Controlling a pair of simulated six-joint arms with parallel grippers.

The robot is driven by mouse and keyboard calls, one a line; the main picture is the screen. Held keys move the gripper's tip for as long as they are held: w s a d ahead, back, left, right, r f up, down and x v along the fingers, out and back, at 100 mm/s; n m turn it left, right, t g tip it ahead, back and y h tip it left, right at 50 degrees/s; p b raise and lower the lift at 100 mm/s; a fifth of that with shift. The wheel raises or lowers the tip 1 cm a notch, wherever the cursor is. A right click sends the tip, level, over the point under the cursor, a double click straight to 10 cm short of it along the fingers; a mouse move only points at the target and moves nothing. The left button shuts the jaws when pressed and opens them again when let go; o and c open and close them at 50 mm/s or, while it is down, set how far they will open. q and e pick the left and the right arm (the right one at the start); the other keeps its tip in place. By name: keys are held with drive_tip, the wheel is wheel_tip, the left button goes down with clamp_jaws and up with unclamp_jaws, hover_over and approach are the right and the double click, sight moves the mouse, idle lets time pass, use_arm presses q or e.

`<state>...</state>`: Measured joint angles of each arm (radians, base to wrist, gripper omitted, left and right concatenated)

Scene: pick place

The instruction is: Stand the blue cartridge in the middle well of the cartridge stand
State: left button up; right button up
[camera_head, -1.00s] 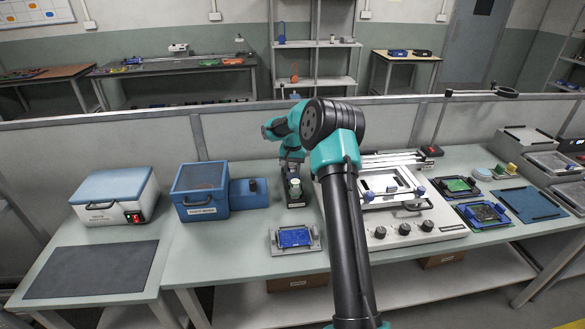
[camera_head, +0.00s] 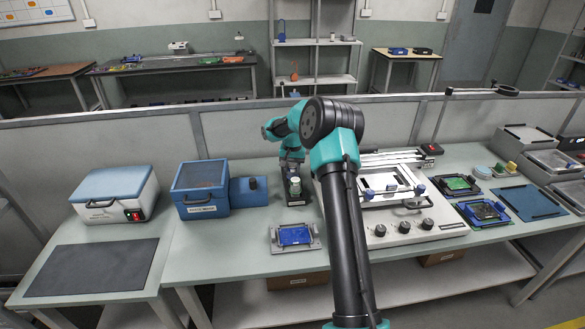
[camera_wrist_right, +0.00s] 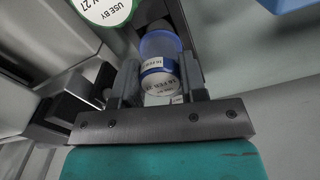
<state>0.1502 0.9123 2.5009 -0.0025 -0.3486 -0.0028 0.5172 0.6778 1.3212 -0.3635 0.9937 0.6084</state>
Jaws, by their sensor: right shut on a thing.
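The blue cartridge (camera_wrist_right: 160,48) with a white printed label shows in the right wrist view. My right gripper (camera_wrist_right: 158,78) is shut on it, one finger on each side. In the head view the same gripper (camera_head: 291,163) is over the far end of the black cartridge stand (camera_head: 297,201); the blue cartridge is hard to make out there. A pale cartridge (camera_head: 295,186) stands at the near part of the stand. A green-ringed white top (camera_wrist_right: 104,8) shows close by in the wrist view. I cannot tell whether the blue cartridge is in a well. My left gripper is out of sight.
A blue box (camera_head: 200,190) with a side unit (camera_head: 249,193) stands left of the stand. A white machine with knobs (camera_head: 405,226) is close on the right. A blue board in a grey holder (camera_head: 294,236) lies in front. Bare table lies left of that holder.

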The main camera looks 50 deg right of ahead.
drive_tip(key=o, duration=1.2)
drive_tip(key=shift+c, duration=0.2)
drive_tip(key=c, duration=0.4)
drive_tip(key=shift+r, duration=3.55)
drive_tip(key=shift+f, duration=0.1)
drive_tip(key=shift+f, duration=2.7)
